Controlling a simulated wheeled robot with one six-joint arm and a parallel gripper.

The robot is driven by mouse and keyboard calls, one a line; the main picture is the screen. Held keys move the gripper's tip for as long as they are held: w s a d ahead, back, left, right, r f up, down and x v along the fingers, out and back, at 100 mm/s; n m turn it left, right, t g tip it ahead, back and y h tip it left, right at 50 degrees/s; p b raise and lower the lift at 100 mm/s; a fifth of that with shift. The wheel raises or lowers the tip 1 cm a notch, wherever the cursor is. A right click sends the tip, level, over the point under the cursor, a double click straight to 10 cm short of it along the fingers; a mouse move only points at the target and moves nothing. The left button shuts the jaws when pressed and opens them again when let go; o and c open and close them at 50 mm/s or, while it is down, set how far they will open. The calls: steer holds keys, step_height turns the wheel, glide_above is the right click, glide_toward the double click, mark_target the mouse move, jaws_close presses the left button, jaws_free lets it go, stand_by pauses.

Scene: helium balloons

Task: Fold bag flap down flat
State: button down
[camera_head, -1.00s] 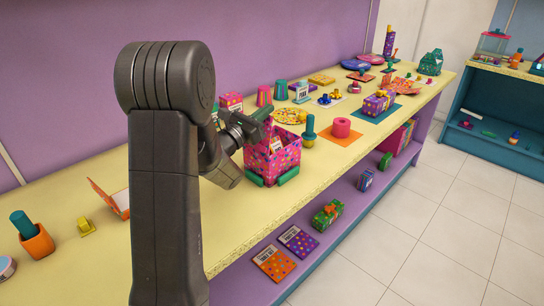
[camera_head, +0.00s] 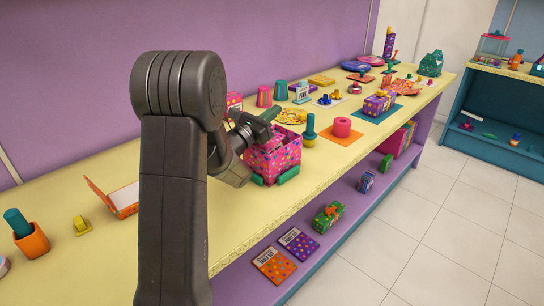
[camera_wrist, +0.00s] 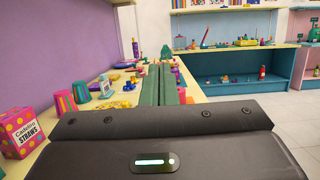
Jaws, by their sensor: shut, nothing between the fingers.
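The pink polka-dot bag (camera_head: 277,160) stands upright on the yellow shelf top, with green blocks at its base. My gripper (camera_head: 268,116) is shut and empty, just over the bag's top, its dark green fingers reaching across the opening. In the head view, the gripper and wrist hide part of the bag's top, so I cannot tell exactly how the flap lies or whether the fingers touch it. In the wrist view, the shut fingers (camera_wrist: 161,84) point along the shelf, and the bag does not show.
The shelf front edge is close to the bag.

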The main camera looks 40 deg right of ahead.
mark_target(255, 145)
steer(key=shift+b+v, duration=0.75)
steer(key=shift+v, duration=0.55)
steer(key=b+v, duration=0.3)
steer(key=v, duration=0.2)
steer(key=shift+f, duration=0.1)
steer(key=shift+s+a+b, duration=0.1)
steer(key=shift+a+b, duration=0.2)
steer(key=shift+a, duration=0.15)
steer(key=shift+d+r+p, duration=0.3)
steer(key=shift+d+p, duration=0.05)
steer(key=shift+d, duration=0.05)
steer(key=p+x, duration=0.4)
steer(key=x, duration=0.2)
steer(key=shift+d+r, duration=0.1)
steer(key=shift+d, duration=0.7)
